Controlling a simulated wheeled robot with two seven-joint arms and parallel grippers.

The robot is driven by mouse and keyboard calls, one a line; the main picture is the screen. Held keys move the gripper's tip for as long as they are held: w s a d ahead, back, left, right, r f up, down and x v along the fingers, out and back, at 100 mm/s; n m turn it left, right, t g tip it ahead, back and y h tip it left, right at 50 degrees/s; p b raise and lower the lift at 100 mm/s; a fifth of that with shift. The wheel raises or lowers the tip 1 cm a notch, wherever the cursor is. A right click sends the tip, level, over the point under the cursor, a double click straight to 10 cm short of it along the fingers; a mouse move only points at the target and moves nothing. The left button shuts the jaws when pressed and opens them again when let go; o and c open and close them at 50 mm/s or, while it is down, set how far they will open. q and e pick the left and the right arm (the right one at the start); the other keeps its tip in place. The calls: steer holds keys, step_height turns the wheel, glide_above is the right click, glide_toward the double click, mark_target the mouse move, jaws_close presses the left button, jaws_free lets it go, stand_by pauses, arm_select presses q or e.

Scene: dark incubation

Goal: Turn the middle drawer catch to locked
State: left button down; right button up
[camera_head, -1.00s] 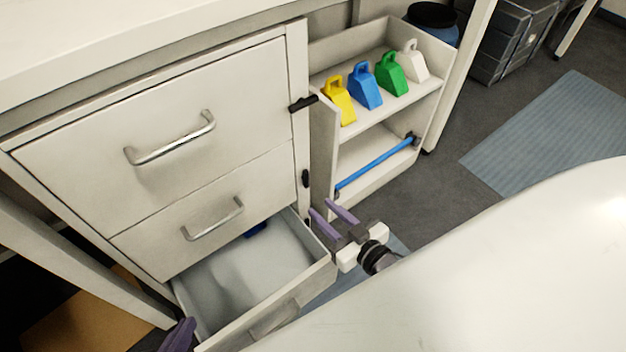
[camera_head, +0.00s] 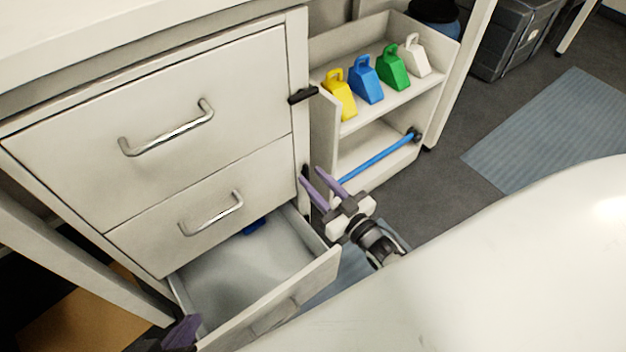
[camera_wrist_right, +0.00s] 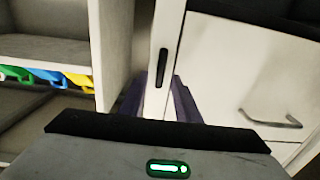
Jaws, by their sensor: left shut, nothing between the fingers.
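The middle drawer (camera_head: 165,225) is closed. Its small black catch (camera_head: 305,170) on the cabinet's right post stands upright, partly covered by my right gripper. The top catch (camera_head: 303,95) lies crosswise. My right gripper (camera_head: 311,180) is open, its purple fingertips close by the middle catch; contact cannot be told. In the right wrist view, which is upside down, an upright black catch (camera_wrist_right: 162,67) shows on the post, between the purple fingers (camera_wrist_right: 157,98) as seen. My left gripper (camera_head: 182,334) is shut and empty at the bottom edge, by the open bottom drawer.
The bottom drawer (camera_head: 325,268) is pulled out below my right gripper, with a blue item (camera_head: 254,228) inside. The top drawer (camera_head: 150,110) is closed. A side shelf (camera_head: 372,118) with coloured scoops and a blue bar stands right of the post. Open floor lies further right.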

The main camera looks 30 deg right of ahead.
steer(key=shift+w+a, duration=0.1)
steer(key=shift+w, duration=0.5)
jaws_close()
